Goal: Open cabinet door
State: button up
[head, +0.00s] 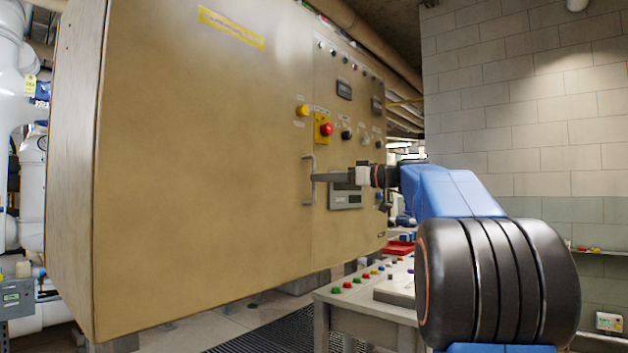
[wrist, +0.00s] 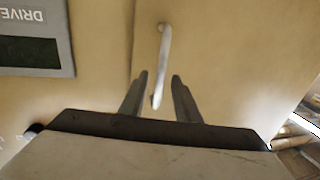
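The cabinet door (head: 200,170) is a large tan panel and appears closed in the head view. Its handle (head: 308,181) is a grey vertical bar near the door's right edge. In the wrist view, the handle (wrist: 163,62) runs down between the two dark fingers of my gripper (wrist: 159,82). The fingers stand apart, with a gap visible on each side of the bar.
Right of the door is a control panel with a red emergency button (head: 326,129) and a display (head: 345,196). A console desk (head: 365,300) with coloured buttons stands below my arm. White pipes (head: 32,180) stand at the left. Floor shows below the cabinet.

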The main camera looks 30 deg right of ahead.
aim_at(314, 198)
jog(key=shift+x, duration=1.85)
grip_shut()
